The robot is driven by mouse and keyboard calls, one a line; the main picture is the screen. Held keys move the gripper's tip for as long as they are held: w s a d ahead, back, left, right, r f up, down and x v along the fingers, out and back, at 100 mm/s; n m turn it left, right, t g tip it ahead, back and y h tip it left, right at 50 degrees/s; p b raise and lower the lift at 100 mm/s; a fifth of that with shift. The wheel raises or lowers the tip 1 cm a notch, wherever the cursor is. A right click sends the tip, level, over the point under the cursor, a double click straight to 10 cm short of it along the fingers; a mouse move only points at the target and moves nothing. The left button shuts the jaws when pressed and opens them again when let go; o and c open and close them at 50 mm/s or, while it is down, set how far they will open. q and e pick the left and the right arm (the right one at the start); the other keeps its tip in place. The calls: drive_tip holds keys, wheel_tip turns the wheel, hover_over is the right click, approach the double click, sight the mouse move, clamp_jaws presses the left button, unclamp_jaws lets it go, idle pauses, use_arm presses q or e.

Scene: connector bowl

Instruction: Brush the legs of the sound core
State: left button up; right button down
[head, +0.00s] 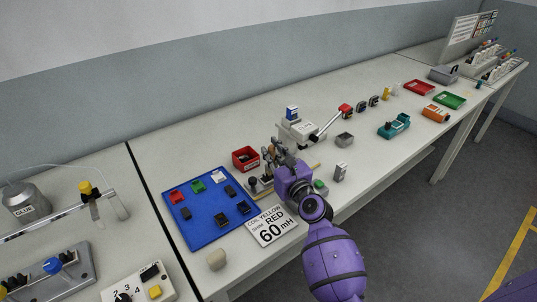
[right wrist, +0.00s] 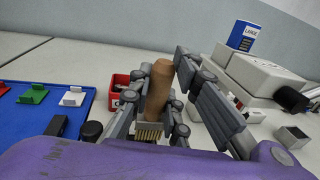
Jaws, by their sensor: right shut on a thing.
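My right gripper (head: 273,156) is shut on a brush (right wrist: 158,92) with a brown wooden handle; it also shows in the right wrist view (right wrist: 160,105). The brush stands nearly upright between the fingers, with pale bristles (right wrist: 148,132) pointing down. What the bristles touch is hidden by the gripper and wrist. Several dark cores (head: 223,221) lie on the blue mat (head: 203,235) left of the gripper. I cannot tell which core is the sound one. My left gripper is not in view.
A red bin (head: 245,158) stands just behind the gripper, and a white device (head: 300,130) with a blue box is behind it to the right. A printed card (head: 272,226) lies in front. A small grey block (head: 340,172) stands to the right. The table's back left is clear.

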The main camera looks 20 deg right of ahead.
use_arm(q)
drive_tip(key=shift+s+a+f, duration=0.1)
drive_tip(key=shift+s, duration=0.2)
